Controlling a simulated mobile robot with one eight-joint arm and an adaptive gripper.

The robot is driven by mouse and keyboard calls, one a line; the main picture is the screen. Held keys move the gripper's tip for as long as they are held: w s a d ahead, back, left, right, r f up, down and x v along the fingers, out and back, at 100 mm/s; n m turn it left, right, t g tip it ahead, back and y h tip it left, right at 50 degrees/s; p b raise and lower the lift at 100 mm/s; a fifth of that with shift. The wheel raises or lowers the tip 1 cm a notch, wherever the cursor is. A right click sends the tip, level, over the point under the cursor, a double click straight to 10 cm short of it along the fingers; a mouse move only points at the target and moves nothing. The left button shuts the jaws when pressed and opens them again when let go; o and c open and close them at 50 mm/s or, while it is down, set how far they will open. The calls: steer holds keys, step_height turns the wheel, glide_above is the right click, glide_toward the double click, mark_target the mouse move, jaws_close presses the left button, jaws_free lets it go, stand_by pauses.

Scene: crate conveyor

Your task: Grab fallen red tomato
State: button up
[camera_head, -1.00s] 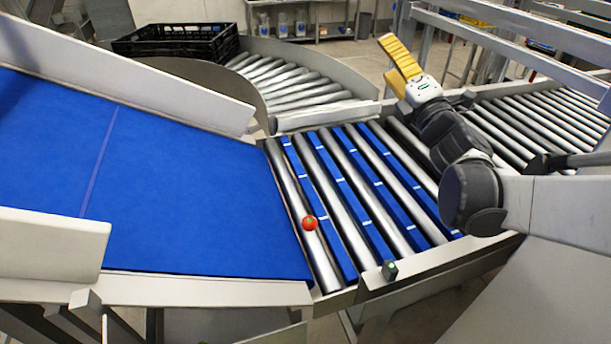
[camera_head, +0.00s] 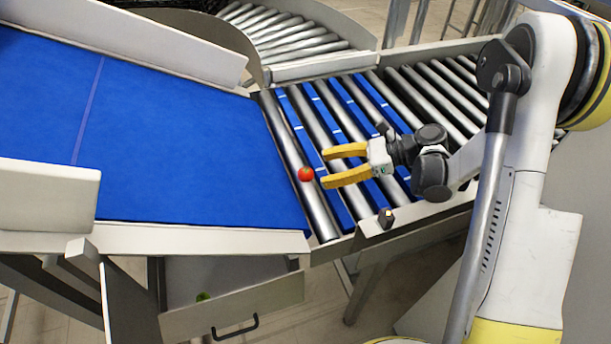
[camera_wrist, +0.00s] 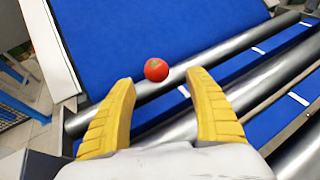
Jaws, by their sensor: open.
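The red tomato (camera_head: 306,174) lies on the metal rollers close to the edge of the blue belt. My gripper (camera_head: 334,167) is open and empty, with two yellow fingers pointing left toward the tomato. In the wrist view the gripper (camera_wrist: 160,85) has one finger on each side, and the tomato sits just past the fingertips, roughly centred between them. The fingers do not appear to touch it.
The blue belt (camera_head: 190,150) lies left of the rollers (camera_head: 318,205), with blue strips between them. Pale side walls (camera_head: 150,38) border the belt. A curved roller section (camera_head: 290,40) is behind. A drawer with a handle (camera_head: 235,326) holds something green below.

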mark_target(307, 173)
steer(key=x, duration=0.2)
steer(key=b+x, duration=0.2)
steer(key=x, duration=0.1)
steer(key=shift+s+a, duration=0.2)
steer(key=shift+a, duration=0.15)
steer(key=c, duration=1.2)
